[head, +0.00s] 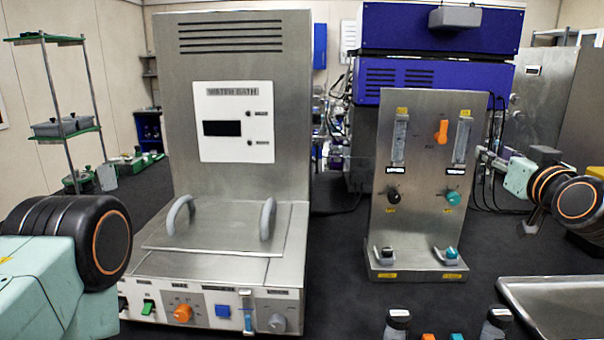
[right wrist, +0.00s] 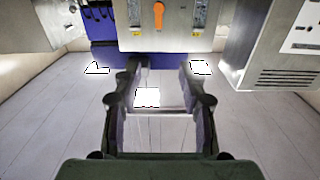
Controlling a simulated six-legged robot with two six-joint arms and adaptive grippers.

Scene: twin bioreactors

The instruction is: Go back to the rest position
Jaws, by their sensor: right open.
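My right arm comes in at the right of the head view, and its gripper (head: 490,158) points left, beside the steel panel with the orange knob. In the right wrist view, the two dark fingers of this gripper (right wrist: 160,78) stand wide apart. Nothing is between them. Of my left arm only a black joint and a pale green link show at the lower left of the head view. The left gripper is out of view.
The steel water bath (head: 230,215) with a two-handled lid stands left of centre. The knobbed steel panel (head: 425,225) stands right of it, before a blue unit (head: 440,30). A steel tray (head: 560,300) and bottles (head: 398,322) are at the front right.

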